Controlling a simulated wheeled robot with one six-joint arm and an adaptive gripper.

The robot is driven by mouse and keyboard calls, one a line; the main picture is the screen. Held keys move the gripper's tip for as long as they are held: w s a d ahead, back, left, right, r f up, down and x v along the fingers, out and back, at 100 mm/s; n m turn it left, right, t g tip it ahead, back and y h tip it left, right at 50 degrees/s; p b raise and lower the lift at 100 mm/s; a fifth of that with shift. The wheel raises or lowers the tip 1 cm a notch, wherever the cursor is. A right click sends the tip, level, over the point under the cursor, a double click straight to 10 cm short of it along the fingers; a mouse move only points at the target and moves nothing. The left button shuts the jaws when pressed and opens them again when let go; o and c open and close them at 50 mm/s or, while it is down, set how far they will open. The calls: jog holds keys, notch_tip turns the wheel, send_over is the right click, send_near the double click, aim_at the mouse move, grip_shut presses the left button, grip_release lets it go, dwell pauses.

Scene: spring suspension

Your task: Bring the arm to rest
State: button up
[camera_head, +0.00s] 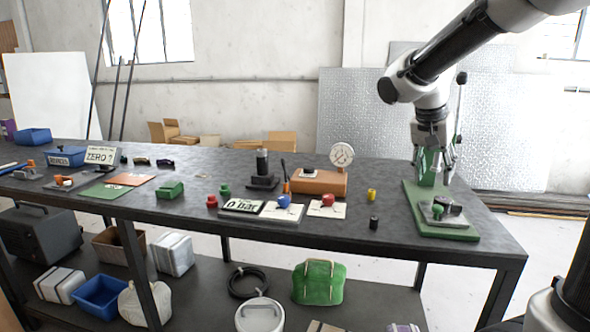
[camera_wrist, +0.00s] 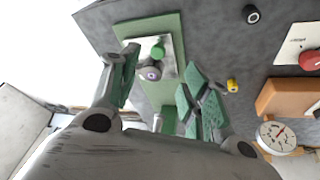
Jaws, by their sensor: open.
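My arm reaches in from the upper right in the head view. My gripper (camera_head: 433,168) points down in front of the green column of a press stand at the table's right end. In the wrist view my gripper (camera_wrist: 160,92) has its two green-padded fingers spread wide with nothing between them. Beyond the fingers lie the stand's green base plate (camera_wrist: 130,31) and a metal plate with a green round piece (camera_wrist: 158,50) and a grey round part. The green base (camera_head: 446,232) also shows in the head view. Whether a finger touches the stand is unclear.
A dial gauge (camera_head: 341,155) stands behind an orange block (camera_head: 318,181). A yellow piece (camera_head: 372,194) and a black cylinder (camera_head: 374,222) stand left of the stand. A thin lever with a black knob (camera_head: 461,78) rises close beside my gripper. The table's front right corner is clear.

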jog(key=s+f+n+t+y, duration=0.1)
jog(key=s+n, duration=0.8)
jog(key=s, duration=1.2)
jog(key=shift+s+a+f+t+y, duration=0.35)
jog(key=shift+t+y, duration=0.35)
jog(key=shift+y, duration=0.6)
jog(key=shift+r, duration=0.1)
